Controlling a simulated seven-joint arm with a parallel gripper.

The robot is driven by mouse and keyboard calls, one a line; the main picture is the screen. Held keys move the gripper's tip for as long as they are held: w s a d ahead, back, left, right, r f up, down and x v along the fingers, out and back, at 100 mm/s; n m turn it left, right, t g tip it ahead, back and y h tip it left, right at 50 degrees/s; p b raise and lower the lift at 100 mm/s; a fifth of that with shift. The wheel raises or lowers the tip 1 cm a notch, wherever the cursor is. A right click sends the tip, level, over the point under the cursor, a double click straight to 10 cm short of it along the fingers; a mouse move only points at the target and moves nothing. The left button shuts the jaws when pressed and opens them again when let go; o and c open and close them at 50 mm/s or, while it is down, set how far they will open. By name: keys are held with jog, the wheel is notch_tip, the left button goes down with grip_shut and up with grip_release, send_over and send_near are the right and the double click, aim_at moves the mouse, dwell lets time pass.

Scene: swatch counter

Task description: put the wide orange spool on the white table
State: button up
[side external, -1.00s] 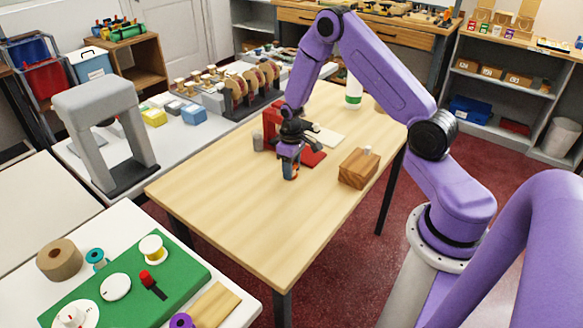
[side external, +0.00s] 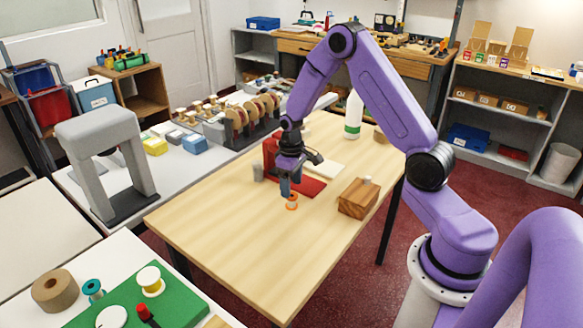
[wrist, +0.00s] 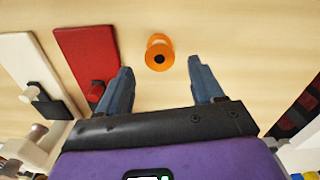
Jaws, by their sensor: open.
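The orange spool (side external: 291,203) stands on end on the light wooden table (side external: 215,235), in front of a red plate. In the wrist view the spool (wrist: 159,54), with a dark centre hole, lies just beyond and between my fingertips. My gripper (side external: 290,190) is just above the spool, pointing down, open and empty; its two blue-grey fingers also show in the wrist view (wrist: 160,70). A second white surface (side external: 178,165) runs behind the wooden table.
A wooden block (side external: 357,200) stands right of my gripper. A red stand (side external: 270,158), a grey cylinder (side external: 258,172) and a white bottle (side external: 353,115) are behind. A brown roll (side external: 54,292), teal spool (side external: 93,290) and yellow-white spool (side external: 150,281) sit at lower left. The wooden table's front is clear.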

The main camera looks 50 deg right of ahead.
aim_at(292, 195)
notch_tip(292, 195, up, 6)
jog(key=s+a+r+n, duration=0.35)
jog(key=s+a, duration=0.25)
jog(key=a, duration=0.2)
jog(key=s+a+r+n, duration=0.2)
jog(key=s+a+r, duration=0.35)
jog(key=a, duration=0.25)
jog(key=s+r+n, duration=0.1)
jog(key=s+n, duration=0.1)
jog(key=s, duration=0.7)
jog(key=s+a+r+n, duration=0.1)
jog(key=s+n, duration=0.2)
jog(key=s, duration=0.6)
jog(key=shift+a+r, duration=0.25)
jog(key=shift+r, duration=0.1)
jog(key=shift+o, duration=0.5)
jog(key=shift+s+d, duration=0.15)
jog(key=shift+s, duration=0.3)
jog(key=shift+w, duration=0.1)
